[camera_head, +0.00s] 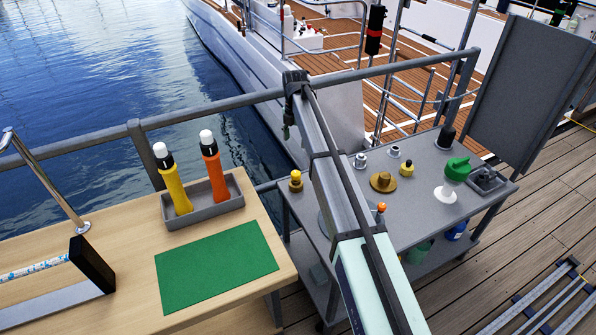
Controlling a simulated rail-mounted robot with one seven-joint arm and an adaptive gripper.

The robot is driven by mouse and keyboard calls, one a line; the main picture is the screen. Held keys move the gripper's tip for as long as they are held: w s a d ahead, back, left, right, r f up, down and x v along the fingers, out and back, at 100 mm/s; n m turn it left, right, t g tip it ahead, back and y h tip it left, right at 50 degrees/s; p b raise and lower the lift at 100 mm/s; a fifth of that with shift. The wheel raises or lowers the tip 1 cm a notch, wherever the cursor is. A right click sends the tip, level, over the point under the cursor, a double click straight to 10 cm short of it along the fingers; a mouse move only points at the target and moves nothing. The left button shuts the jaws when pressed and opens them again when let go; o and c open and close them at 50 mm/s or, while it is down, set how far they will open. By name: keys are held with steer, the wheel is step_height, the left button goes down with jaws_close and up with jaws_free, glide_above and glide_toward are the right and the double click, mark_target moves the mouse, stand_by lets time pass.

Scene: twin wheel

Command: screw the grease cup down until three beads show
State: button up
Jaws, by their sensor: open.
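A brass, round-capped fitting (383,181) with a wide base stands on the grey cart top; it looks like the grease cup. A smaller yellow-brass capped piece (296,181) stands at the cart's left end, and I cannot tell for certain which is the cup. No grease beads can be made out at this size. My arm rises across the middle and hides part of the cart. My gripper (287,131) appears small and dark at its far end, hanging near the railing and over the water. It is open, apart from both brass pieces, with nothing visible in it.
The wooden bench (130,262) carries a green mat (216,266) and a tray (231,203) with two bottles. A railing (225,104) runs behind.

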mark_target(296, 173)
step_height(296, 173, down, 16)
steer(key=shift+f+p, duration=0.15)
steer(key=shift+p, duration=1)
steer(key=shift+d, duration=0.1)
steer(key=c, duration=1.1)
